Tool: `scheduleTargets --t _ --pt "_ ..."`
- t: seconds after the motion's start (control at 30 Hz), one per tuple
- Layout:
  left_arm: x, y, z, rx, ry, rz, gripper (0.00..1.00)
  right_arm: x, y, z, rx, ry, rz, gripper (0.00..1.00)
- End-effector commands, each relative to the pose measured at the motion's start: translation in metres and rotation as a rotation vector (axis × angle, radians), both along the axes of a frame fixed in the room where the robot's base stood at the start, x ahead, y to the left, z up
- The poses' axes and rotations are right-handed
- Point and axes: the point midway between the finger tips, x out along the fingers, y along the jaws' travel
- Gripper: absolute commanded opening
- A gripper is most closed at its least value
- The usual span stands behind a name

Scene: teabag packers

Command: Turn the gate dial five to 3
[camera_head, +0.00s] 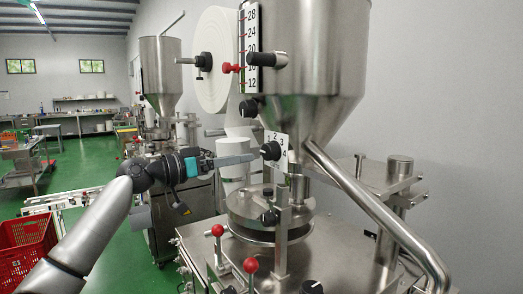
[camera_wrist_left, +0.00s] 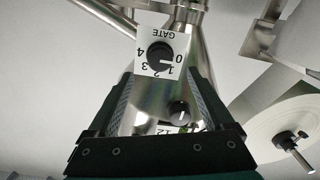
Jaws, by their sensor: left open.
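The gate dial (camera_head: 271,150) is a black knob on a white plate (camera_head: 284,142) with numbers, below the steel hopper. In the left wrist view the dial (camera_wrist_left: 159,56) appears upside down, with "GATE" and 0 to 4 around it. Its white mark appears to point towards 0, but is small. My left gripper (camera_head: 254,158) is open and points at the dial from the left, its fingertips close to it. In the left wrist view the dial lies between the two fingers (camera_wrist_left: 162,66); contact cannot be told. My right gripper is out of view.
A slanted steel pipe (camera_head: 375,215) runs down right of the dial. Red-knobbed levers (camera_head: 218,230) stand below. A paper roll (camera_head: 214,60) hangs behind.

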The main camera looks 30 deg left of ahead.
Motion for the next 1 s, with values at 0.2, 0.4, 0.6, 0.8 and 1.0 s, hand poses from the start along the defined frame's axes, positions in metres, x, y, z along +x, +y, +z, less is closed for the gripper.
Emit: scheduleTargets --t 0.2,0.4,0.6,0.8,1.0 --pt "0.027 -0.012 0.003 -0.002 -0.001 -0.002 0.85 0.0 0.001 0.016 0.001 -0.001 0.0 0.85" --pt "0.052 -0.022 0.003 -0.003 0.0 -0.002 0.85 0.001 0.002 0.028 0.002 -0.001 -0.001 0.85" --pt "0.068 -0.028 0.001 -0.003 0.001 0.0 0.85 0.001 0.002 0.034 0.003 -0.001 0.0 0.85" --pt "0.072 -0.03 0.0 0.0 0.0 0.0 0.85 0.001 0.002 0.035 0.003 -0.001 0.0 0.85" --pt "0.072 -0.03 -0.001 0.0 0.001 0.0 0.85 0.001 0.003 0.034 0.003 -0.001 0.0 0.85"
